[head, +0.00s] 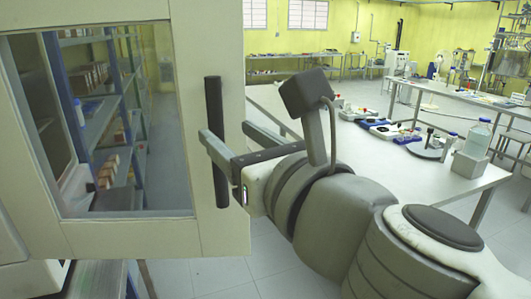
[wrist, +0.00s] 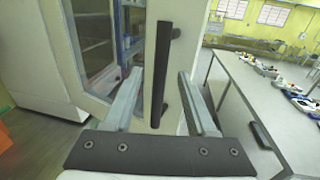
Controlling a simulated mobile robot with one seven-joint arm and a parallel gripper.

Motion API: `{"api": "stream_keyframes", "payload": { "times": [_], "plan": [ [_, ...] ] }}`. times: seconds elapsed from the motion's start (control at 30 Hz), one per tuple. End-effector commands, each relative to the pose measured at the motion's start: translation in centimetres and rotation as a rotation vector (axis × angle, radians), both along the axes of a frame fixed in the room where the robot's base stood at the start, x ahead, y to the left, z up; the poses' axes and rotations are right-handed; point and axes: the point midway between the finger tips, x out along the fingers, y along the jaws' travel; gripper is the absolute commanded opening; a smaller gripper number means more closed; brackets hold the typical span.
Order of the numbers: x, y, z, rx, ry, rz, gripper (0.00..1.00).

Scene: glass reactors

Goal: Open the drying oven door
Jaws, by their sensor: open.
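The drying oven door (head: 222,235) fills the left of the head view, a pale frame around a large glass window (head: 150,120). Its dark vertical bar handle (head: 214,95) is on the right side of the frame. My gripper (head: 226,131) is at the handle with its two fingers apart. In the wrist view the handle (wrist: 163,60) stands upright between the open fingers (wrist: 160,78), with a visible gap on each side. Shelves with boxes show in the window; I cannot tell whether through it or as a reflection. I cannot tell whether the door is ajar.
A long white bench (head: 370,160) with small instruments and a bottle (head: 478,137) stands on the right, beyond my arm. More benches line the far yellow wall. Tiled floor (head: 275,262) shows between the door and my arm. A white cabinet body (wrist: 35,60) is left in the wrist view.

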Motion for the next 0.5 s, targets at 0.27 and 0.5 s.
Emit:
{"api": "stream_keyframes", "payload": {
  "times": [0.27,0.5],
  "plan": [
    [-2.7,-1.2,0.0,-0.001,-0.002,0.007,0.57],
    [-3.6,-1.5,0.0,-0.004,-0.003,0.007,0.57]
  ]
}}
